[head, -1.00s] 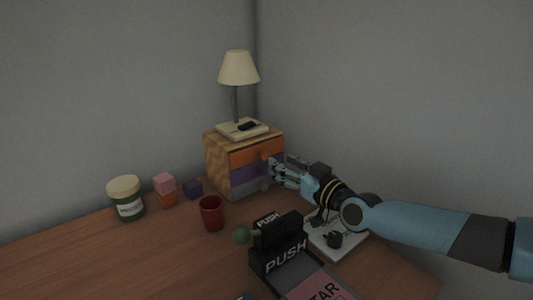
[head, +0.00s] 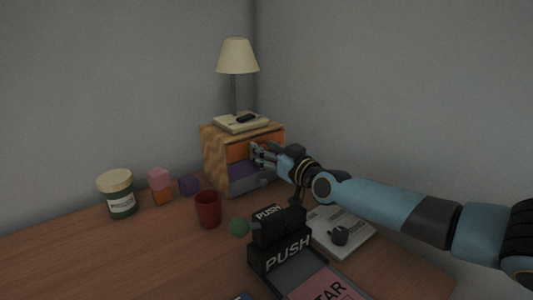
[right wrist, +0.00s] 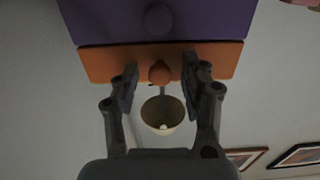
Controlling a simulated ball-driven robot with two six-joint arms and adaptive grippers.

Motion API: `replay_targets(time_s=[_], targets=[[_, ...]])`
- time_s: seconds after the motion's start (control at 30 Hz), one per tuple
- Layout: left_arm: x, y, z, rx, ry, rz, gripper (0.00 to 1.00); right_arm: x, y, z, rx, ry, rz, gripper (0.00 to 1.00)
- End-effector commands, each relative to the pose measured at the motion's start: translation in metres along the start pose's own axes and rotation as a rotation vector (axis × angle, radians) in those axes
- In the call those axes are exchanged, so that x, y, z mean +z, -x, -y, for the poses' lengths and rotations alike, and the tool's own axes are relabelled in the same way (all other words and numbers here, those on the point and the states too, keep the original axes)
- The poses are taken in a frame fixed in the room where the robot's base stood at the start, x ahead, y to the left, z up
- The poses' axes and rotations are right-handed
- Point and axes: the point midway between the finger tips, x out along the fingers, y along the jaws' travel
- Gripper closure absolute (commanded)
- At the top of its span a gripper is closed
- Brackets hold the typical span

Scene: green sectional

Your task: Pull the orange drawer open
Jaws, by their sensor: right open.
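The orange drawer (head: 238,152) is the top drawer of a small wooden cabinet (head: 213,158) at the back of the desk. It looks shut in the head view. In the right wrist view the orange drawer front (right wrist: 215,57) shows with its round orange knob (right wrist: 160,72). My right gripper (head: 256,153) is at the drawer front, and it also shows in the right wrist view (right wrist: 160,82). Its two fingers are open on either side of the knob, with gaps to it. The left gripper is out of view.
A purple drawer (right wrist: 155,18) adjoins the orange one. A lamp (head: 237,58) stands on the cabinet. A red cup (head: 208,210), jar (head: 120,194), blocks (head: 160,186) and a black PUSH device (head: 280,240) stand in front.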

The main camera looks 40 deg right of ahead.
Motion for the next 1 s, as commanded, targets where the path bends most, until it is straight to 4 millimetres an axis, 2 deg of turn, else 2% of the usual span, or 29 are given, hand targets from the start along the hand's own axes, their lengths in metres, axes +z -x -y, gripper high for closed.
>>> replay_targets(time_s=[0.13, 0.4, 0.5, 0.83, 0.93, 1.0], targets=[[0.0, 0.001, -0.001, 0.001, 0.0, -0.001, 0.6, -0.001, 0.0, 0.0, 0.0, 0.0, 0.0, 0.55], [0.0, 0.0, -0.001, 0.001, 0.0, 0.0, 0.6, 0.0, 0.0, 0.0, 0.0, 0.0, 0.0, 0.91], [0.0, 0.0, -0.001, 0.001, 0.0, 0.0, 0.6, 0.0, 0.0, 0.0, 0.0, 0.0, 0.0, 1.0], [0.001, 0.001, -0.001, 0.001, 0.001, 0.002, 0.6, 0.0, 0.001, 0.0, 0.0, 0.0, 0.001, 1.0], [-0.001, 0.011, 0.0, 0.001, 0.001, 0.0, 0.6, -0.002, 0.013, 0.0, 0.001, 0.001, 0.004, 1.0], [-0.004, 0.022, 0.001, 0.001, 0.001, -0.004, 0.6, -0.004, 0.028, 0.0, 0.0, 0.001, 0.006, 1.0]])
